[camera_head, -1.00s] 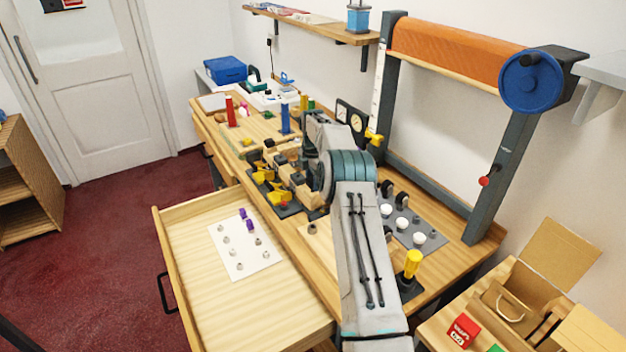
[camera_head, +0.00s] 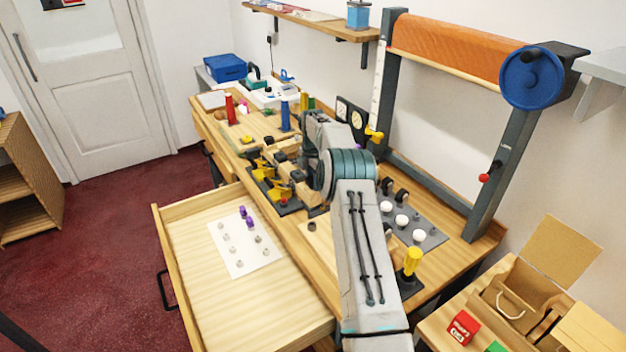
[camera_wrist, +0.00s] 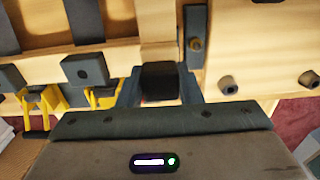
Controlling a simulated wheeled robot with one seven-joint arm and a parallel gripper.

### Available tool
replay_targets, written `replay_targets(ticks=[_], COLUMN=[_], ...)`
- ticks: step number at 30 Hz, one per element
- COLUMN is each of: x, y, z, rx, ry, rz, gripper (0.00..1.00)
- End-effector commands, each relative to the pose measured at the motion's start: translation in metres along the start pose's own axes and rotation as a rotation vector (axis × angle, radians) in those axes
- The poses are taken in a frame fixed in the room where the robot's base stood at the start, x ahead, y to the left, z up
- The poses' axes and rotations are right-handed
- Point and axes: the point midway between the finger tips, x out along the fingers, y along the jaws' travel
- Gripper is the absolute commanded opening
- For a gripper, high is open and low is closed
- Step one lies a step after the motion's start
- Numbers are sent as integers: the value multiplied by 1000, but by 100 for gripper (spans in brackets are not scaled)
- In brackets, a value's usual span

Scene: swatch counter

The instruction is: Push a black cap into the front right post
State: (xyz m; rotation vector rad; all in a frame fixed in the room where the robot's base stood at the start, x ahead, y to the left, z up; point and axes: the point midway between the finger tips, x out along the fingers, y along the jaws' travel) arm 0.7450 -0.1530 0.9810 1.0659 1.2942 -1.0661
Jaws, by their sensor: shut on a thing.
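My gripper (camera_wrist: 160,87) is shut on a black cap (camera_wrist: 160,80), which sits between its two dark fingers in the wrist view. A pale wooden post (camera_wrist: 158,52) stands right beyond the cap, and the cap overlaps its end in the picture. I cannot tell whether the cap touches the post or how far it is in. In the head view my arm hides the gripper and cap. The wooden fixture (camera_head: 284,158) with yellow clamps (camera_head: 263,172) shows partly to the left of my arm.
An open drawer (camera_head: 195,285) juts out in front, with a white sheet (camera_head: 232,262) bearing small studs and purple pieces. A grey plate with white knobs (camera_head: 402,221) and a yellow-handled tool (camera_head: 412,260) are right of my arm. A dark frame (camera_head: 490,190) rises behind.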

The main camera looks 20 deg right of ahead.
Motion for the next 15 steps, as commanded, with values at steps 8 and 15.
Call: replay_targets(ticks=[8,15], x=[5,5], y=[0,0], z=[0,0], rx=[0,0], ry=[0,0], rz=[0,0], gripper=[10,10])
